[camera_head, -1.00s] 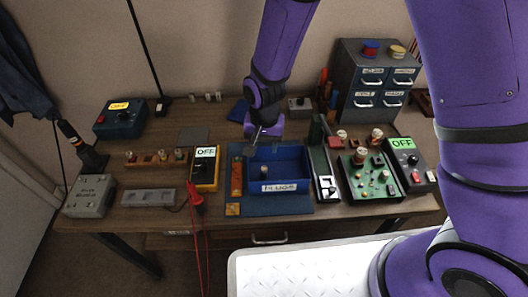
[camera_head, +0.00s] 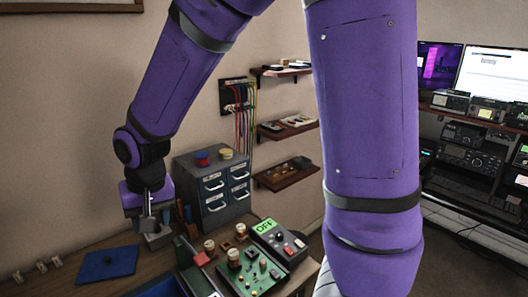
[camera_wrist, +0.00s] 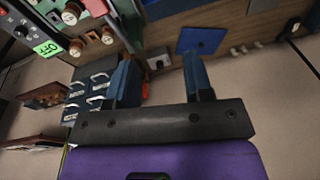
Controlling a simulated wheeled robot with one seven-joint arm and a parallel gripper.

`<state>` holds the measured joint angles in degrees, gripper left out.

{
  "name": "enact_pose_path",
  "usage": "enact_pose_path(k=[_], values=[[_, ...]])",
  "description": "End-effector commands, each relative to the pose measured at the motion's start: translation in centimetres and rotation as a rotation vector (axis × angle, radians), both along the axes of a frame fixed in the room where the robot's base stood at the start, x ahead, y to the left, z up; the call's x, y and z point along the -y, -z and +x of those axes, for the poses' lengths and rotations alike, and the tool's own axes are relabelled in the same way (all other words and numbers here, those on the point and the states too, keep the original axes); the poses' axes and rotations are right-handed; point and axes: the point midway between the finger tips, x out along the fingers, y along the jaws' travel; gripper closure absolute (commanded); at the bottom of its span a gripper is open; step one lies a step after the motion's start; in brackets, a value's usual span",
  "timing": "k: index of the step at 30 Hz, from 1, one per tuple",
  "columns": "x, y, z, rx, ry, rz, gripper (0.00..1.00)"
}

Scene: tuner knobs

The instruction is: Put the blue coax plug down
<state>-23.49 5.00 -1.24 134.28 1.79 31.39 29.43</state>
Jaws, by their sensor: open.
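My gripper (camera_head: 147,228) is over the back of the workbench, between a flat blue pad and the grey drawer cabinet. In the wrist view its two dark fingers (camera_wrist: 161,82) stand wide apart with nothing between them. I cannot make out the blue coax plug in either current view. A corner of the blue bin (camera_head: 163,288) shows at the bottom of the head view; its inside is mostly cut off.
The blue pad (camera_head: 108,264) lies left of my gripper. The grey drawer cabinet (camera_head: 215,185) stands to its right. A small grey box (camera_wrist: 157,62) sits near the fingers.

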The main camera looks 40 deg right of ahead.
Motion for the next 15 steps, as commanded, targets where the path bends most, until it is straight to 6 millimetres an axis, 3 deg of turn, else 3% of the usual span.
enact_pose_path(k=[1, 6, 15], values=[[1.3, -1.8, -0.5, 0.025, -0.002, 0.006, 0.53], [5.0, -6.5, -2.8, 0.086, -0.029, 0.005, 0.53], [10.8, -12.8, -8.8, 0.197, -0.072, -0.023, 0.53]])
